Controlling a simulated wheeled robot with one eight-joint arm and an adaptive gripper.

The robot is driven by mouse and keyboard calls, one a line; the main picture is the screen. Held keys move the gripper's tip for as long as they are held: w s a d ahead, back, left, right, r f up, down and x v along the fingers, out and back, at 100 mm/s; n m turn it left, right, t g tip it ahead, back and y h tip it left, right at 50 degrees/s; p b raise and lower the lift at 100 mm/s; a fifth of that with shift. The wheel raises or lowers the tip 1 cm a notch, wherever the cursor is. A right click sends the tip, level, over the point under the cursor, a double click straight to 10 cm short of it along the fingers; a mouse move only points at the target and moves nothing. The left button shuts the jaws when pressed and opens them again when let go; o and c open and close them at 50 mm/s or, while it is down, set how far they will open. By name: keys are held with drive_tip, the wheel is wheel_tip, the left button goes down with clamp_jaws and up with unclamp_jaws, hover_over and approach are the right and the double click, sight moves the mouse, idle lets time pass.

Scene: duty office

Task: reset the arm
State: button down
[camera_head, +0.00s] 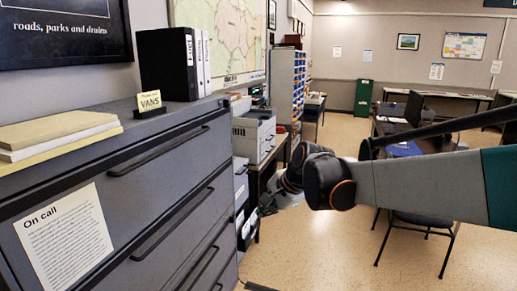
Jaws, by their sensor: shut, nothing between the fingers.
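My arm (420,190) reaches in from the right edge, roughly level, and bends at a dark joint (330,181) near the middle of the picture. Beyond that joint, my gripper (268,204) shows small and dark, partly hidden by the wrist. It is shut and empty, in the air to the right of the grey drawer cabinet (150,190). Its fingers are hard to make out against the dark things behind.
The cabinet fills the left, with yellow-covered papers (58,133), a VANS sign (149,101) and binders (168,65) on top. A printer (254,134) stands beyond. A chair (425,222) and desk stand behind my arm. Floor (315,250) is clear below.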

drive_tip(key=s+d+f+n+h, duration=0.1)
drive_tip(key=s+d+n, duration=0.3)
drive_tip(key=s, duration=0.5)
drive_tip(key=s+d+f+n+t+h, duration=0.1)
drive_tip(key=s+d+n+h, duration=0.1)
drive_tip(key=s+d+n, duration=0.2)
drive_tip(key=s+d+n+h, duration=0.1)
drive_tip(key=s+d+n, duration=0.2)
drive_tip(key=s+d, duration=0.6)
drive_tip(key=s, duration=0.7)
drive_tip(key=shift+d+f+n+t+h, duration=0.3)
drive_tip(key=shift+f+n, duration=0.1)
drive_tip(key=shift+s, duration=0.1)
